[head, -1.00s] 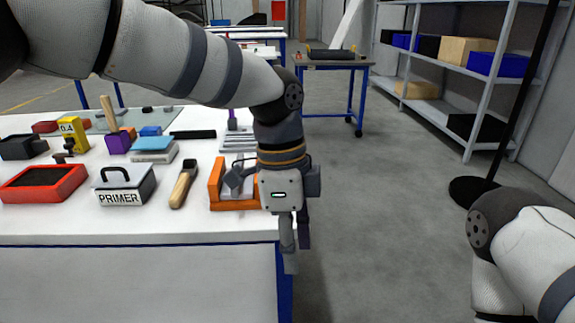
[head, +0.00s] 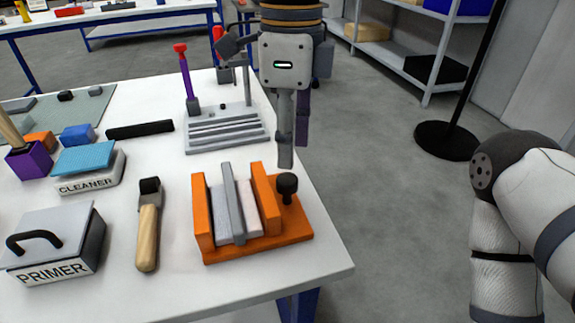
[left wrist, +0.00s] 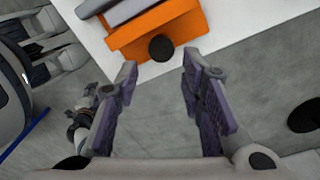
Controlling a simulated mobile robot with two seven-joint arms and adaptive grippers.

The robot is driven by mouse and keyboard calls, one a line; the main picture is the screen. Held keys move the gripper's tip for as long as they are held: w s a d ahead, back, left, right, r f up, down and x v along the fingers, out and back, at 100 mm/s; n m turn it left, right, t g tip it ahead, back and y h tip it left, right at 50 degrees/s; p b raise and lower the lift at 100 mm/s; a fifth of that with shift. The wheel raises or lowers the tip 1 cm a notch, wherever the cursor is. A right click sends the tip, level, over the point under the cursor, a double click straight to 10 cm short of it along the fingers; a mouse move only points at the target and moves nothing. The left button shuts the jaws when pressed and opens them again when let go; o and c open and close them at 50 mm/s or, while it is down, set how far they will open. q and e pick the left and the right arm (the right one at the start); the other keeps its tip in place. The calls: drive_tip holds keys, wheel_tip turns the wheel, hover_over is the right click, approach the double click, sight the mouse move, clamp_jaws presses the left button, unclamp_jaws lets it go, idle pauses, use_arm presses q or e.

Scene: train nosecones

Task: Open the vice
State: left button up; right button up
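The orange vice (head: 283,236) sits at the right front corner of the white table. Between its two upright orange jaws stand pale blocks and a taller grey bar (head: 233,205). Its black knob (head: 288,186) is on the right side. In the left wrist view the knob (left wrist: 162,47) appears beyond the fingertips, between their lines, with part of the orange vice (left wrist: 158,22) behind it. My left gripper (head: 292,155) points down close to the knob, with its fingers apart and empty; the gap is clear in the left wrist view (left wrist: 160,75). My right gripper is out of view.
A wooden-handled tool (head: 148,228), a PRIMER box (head: 50,245) and a CLEANER box (head: 88,175) lie left of the vice. A grey slotted block (head: 227,128) with upright tools is behind it. Open floor lies right of the table edge.

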sight(288, 178)
use_arm(q)
wheel_tip(288, 178, down, 7)
drive_tip(key=shift+a+r, duration=0.1)
clamp_jaws()
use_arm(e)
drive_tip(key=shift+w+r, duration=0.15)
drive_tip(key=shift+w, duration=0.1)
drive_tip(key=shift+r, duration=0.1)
use_arm(q)
drive_tip(key=shift+r+n+p, duration=0.15)
drive_tip(key=shift+n+p, duration=0.2)
drive_tip(key=shift+n, duration=0.85)
drive_tip(key=shift+n+p, duration=0.3)
drive_tip(key=shift+n, duration=1.2)
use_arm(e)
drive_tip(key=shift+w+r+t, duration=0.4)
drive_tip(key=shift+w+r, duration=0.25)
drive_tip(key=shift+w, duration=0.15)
use_arm(q)
drive_tip(key=shift+n, duration=0.3)
